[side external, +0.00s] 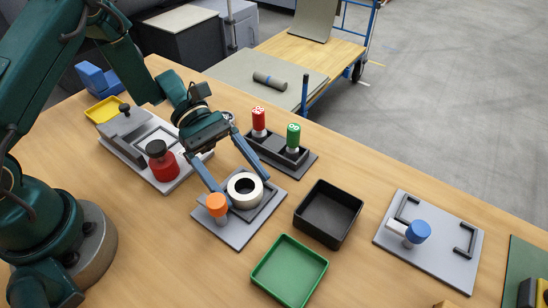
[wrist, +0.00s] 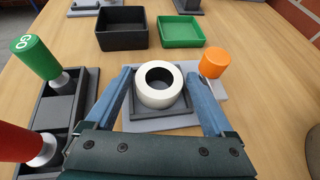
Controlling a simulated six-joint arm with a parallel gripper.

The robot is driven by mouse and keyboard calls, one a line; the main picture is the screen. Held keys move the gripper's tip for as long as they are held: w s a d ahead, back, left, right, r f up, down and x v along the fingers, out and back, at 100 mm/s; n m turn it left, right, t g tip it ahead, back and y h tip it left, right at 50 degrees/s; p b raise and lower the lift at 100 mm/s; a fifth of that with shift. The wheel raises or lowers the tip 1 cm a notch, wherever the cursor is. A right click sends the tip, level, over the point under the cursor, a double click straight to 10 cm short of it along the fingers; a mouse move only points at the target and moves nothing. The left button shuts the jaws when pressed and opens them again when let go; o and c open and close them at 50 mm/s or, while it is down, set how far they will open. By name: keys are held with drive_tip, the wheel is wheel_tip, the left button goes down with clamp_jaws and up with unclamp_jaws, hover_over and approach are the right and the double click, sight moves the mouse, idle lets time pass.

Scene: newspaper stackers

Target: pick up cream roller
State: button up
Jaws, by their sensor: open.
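The cream roller (side external: 256,184) is a short, thick cream ring with a dark centre. It sits in a low dark holder on a grey plate (side external: 236,238); in the wrist view it (wrist: 160,99) is in the middle. My gripper (side external: 243,191) is open, with one blue finger on each side of the roller. In the wrist view the fingers (wrist: 159,73) flank it with a visible gap on both sides. The roller rests in its holder and is not clamped. The lower finger tips partly hide behind or beside the roller in the side view.
An orange knob (side external: 215,204) stands close to one finger. A black tray (side external: 329,213) and a green tray (side external: 289,272) lie to the right. A red-and-black stamp (side external: 162,162) stands left.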

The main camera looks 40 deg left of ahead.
drive_tip(key=c, duration=1.2)
drive_tip(key=shift+r, duration=0.1)
drive_tip(key=shift+r, duration=0.5)
wheel_tip(320, 180, up, 3)
drive_tip(key=shift+r, duration=0.1)
drive_tip(key=s+r+v, duration=0.1)
drive_tip(key=s+v, duration=0.1)
drive_tip(key=v, duration=1.1)
drive_tip(key=shift+s, duration=0.2)
